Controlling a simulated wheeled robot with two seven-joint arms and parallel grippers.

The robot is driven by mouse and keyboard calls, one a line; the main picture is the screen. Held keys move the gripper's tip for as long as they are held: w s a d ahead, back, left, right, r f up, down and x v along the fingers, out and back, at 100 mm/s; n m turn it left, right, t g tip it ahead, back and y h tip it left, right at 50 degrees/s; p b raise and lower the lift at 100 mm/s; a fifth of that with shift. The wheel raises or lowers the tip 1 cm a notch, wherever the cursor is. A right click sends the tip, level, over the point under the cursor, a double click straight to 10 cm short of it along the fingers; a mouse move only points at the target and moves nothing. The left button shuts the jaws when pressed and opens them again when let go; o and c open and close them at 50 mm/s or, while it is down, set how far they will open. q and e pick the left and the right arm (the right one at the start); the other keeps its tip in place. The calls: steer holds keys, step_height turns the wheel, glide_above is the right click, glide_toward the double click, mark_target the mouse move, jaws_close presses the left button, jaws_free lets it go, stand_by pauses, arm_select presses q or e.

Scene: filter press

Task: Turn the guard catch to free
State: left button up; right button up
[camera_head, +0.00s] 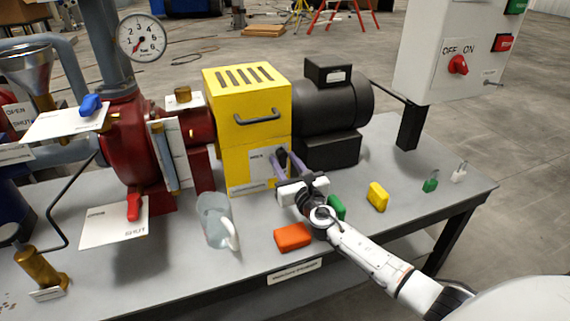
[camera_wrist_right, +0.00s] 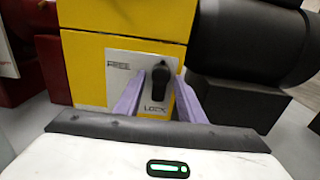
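The guard catch is a black knob (camera_head: 282,157) on a white plate on the front of the yellow guard (camera_head: 246,150). In the right wrist view the plate (camera_wrist_right: 119,83) reads FREE at upper left and LOCK at the bottom. The catch (camera_wrist_right: 160,80) points down toward LOCK. My right gripper (camera_head: 285,158) is in front of the plate, its two purple fingers apart. In the wrist view the fingers (camera_wrist_right: 160,88) stand on either side of the catch, with the plate visible between them. Whether either finger touches it I cannot tell. My left gripper is not in view.
A black motor (camera_head: 330,105) stands right of the guard, and a red pump (camera_head: 130,150) stands left. A clear jug (camera_head: 215,220), an orange block (camera_head: 292,237) and a yellow block (camera_head: 377,197) are on the bench near my right arm.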

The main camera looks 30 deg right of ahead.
steer(key=c, duration=0.9)
